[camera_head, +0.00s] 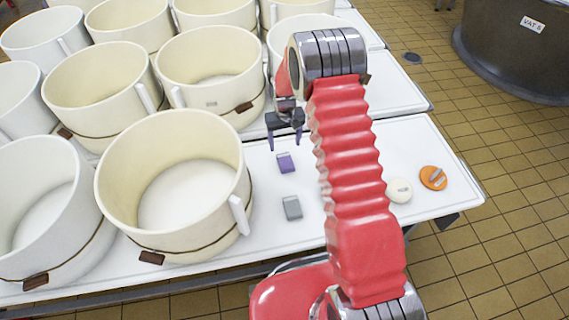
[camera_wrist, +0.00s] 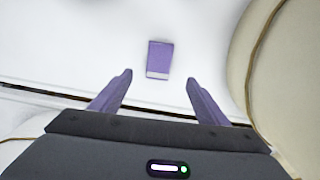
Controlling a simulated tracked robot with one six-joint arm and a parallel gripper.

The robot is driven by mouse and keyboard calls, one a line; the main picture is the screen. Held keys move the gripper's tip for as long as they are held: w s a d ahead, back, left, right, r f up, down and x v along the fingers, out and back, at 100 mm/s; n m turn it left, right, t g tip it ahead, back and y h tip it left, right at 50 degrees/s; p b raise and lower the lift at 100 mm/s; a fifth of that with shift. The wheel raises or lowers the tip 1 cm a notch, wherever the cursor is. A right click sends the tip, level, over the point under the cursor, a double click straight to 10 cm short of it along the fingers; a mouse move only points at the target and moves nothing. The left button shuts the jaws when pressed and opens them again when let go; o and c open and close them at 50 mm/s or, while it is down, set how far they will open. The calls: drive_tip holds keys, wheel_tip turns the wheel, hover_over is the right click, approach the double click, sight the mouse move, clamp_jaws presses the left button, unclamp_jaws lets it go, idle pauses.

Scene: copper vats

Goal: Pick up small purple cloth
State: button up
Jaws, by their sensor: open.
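The small purple cloth (camera_head: 286,163) lies on the white table, right of the nearest large cream tub. It looks like a small block with a pale end. In the wrist view the purple cloth (camera_wrist: 159,57) lies ahead of the fingertips, roughly centred between them, its pale end toward me. My gripper (camera_head: 285,143) is above the table just behind the cloth in the head view. In the wrist view my gripper (camera_wrist: 157,78) has its two purple fingers spread apart, with nothing between them. The cloth is apart from both fingers.
A grey block (camera_head: 292,208) lies nearer on the white table (camera_head: 268,250). A white round item (camera_head: 399,190) and an orange disc (camera_head: 433,178) lie to the right. A cream tub (camera_head: 172,180) stands close on the left, with several more behind. Tiled floor lies beyond the table's right edge.

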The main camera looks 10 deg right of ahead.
hover_over(286, 161)
drive_tip(key=f, duration=0.5)
drive_tip(key=shift+w+a+f, duration=0.1)
drive_tip(key=shift+w+a, duration=0.1)
drive_tip(key=shift+s+d+f, duration=0.1)
drive_tip(key=shift+s+f, duration=0.05)
drive_tip(key=shift+f, duration=2.45)
drive_tip(key=shift+c, duration=0.5)
drive_tip(key=c, duration=1)
drive_tip(key=shift+r, duration=0.1)
drive_tip(key=shift+c, duration=0.2)
wheel_tip(286, 161, up, 10)
